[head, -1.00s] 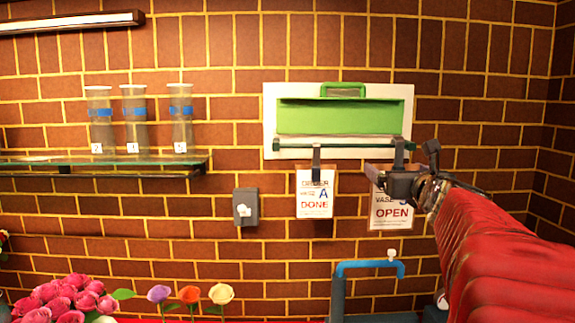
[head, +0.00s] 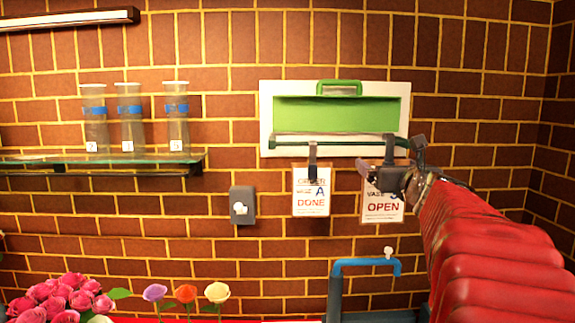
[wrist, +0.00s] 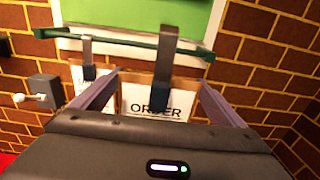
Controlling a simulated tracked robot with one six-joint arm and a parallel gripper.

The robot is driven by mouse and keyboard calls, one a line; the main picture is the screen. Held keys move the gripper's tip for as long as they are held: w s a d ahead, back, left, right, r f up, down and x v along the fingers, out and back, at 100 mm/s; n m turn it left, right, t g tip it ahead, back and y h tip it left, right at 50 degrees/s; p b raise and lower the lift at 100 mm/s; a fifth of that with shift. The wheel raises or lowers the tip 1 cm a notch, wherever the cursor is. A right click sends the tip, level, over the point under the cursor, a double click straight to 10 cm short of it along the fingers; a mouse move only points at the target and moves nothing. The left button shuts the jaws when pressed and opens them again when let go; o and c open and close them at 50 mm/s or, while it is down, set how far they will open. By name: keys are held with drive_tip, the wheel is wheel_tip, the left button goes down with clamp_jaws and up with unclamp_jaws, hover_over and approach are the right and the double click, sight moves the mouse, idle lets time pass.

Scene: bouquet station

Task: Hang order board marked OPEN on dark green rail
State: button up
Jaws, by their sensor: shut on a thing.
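The dark green rail (head: 350,140) runs along the front of a white panel with a green face on the brick wall. The order board marked OPEN (head: 383,207) is upright below the rail's right end. Its grey hook (wrist: 166,62) crosses the rail in the wrist view; I cannot tell whether it rests on it. My gripper (head: 380,176) is shut on the OPEN board, and its fingers cover part of the board's upper print. In the wrist view a finger stands at each side of the board. Another order board marked DONE (head: 311,203) hangs from the rail to the left.
A glass shelf (head: 100,160) with several vases (head: 131,125) is on the wall at left. A grey switch box (head: 243,212) is left of the DONE board. A blue pipe (head: 365,263) stands below the boards. Flowers (head: 185,293) are at the bottom left.

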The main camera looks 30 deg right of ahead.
drive_tip(key=f+x, duration=0.3)
drive_tip(key=x, duration=1.1)
drive_tip(key=shift+f, duration=0.2)
idle(1.6)
drive_tip(key=o, duration=1.2)
drive_tip(key=v, duration=1.4)
drive_tip(key=shift+w, duration=0.15)
